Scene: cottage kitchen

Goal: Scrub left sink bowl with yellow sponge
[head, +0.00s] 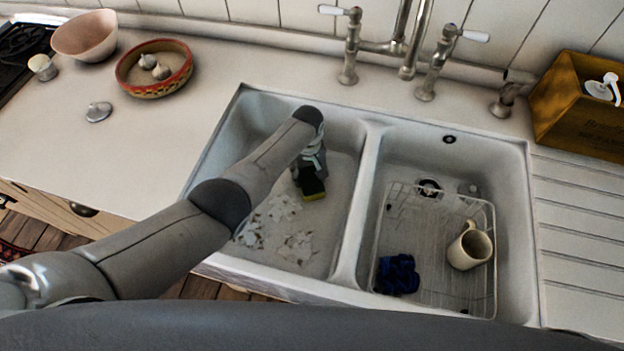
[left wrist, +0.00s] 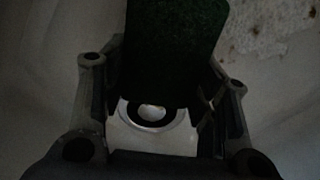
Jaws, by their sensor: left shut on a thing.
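The left sink bowl (head: 343,225) is white, with pale flaky residue (head: 297,247) on its floor toward the near side. My left gripper (head: 312,172) reaches down into this bowl and is shut on the sponge (head: 313,188), which shows a dark pad and a yellow edge. In the left wrist view the sponge (left wrist: 175,50) shows its dark green face between the fingers (left wrist: 160,100). The bowl's drain (left wrist: 152,112) lies beyond it. I cannot tell whether the sponge touches the bowl floor. My right gripper is not in view.
The right bowl holds a wire rack (head: 430,285) with a cream mug (head: 470,247) and a dark blue cloth (head: 398,274). A divider (head: 358,215) separates the bowls. Taps (head: 400,45) stand behind. A wooden box (head: 570,115) sits right; bowls (head: 153,88) stand on the left counter.

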